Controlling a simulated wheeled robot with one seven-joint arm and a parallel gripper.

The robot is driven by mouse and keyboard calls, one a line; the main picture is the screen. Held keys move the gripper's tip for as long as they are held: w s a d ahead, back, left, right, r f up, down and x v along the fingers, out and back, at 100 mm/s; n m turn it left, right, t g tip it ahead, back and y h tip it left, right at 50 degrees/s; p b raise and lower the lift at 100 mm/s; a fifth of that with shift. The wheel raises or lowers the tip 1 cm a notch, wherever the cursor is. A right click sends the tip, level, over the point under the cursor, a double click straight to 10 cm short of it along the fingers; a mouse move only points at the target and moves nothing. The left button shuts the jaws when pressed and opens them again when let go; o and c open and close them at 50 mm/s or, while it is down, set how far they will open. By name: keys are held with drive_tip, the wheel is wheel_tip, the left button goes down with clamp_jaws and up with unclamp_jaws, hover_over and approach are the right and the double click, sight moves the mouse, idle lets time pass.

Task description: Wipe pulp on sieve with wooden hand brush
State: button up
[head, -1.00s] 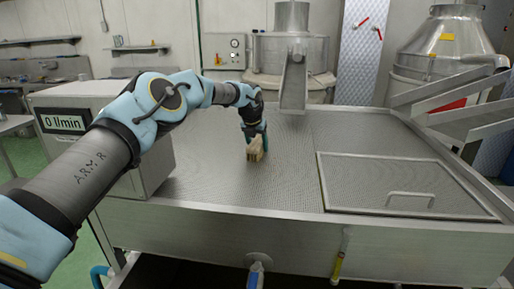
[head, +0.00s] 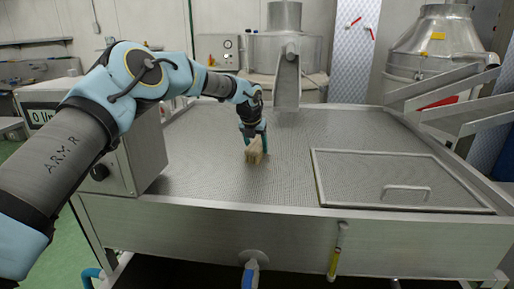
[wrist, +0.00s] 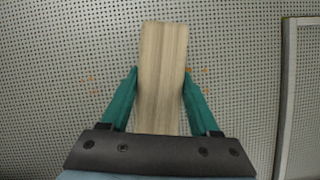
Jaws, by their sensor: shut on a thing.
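The wooden hand brush (head: 254,152) is a pale wooden block at the middle of the perforated metal sieve (head: 205,165). My gripper (head: 253,133) is shut on the brush from above, and its teal fingers press on both long sides of the wood in the wrist view (wrist: 160,85). The brush is on or just above the sieve; I cannot tell if it touches. Small orange-brown specks of pulp (wrist: 91,78) lie on the sieve to the left of the brush, with another speck (wrist: 205,70) to its right. The brush hides the sieve beneath it.
A framed mesh hatch (head: 400,170) with a handle lies to the right of the brush. A metal chute (head: 287,80) comes down at the back. A control box (head: 125,150) stands at the left. Sloped metal channels (head: 445,88) rise at the right.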

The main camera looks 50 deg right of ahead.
sight(255, 148)
drive_tip(key=shift+s+a+b, duration=0.35)
drive_tip(key=shift+s+a, duration=0.15)
drive_tip(key=shift+a, duration=0.3)
drive_tip(key=shift+s+a+b, duration=0.3)
drive_tip(key=shift+s+a, duration=0.15)
drive_tip(key=shift+a, duration=0.3)
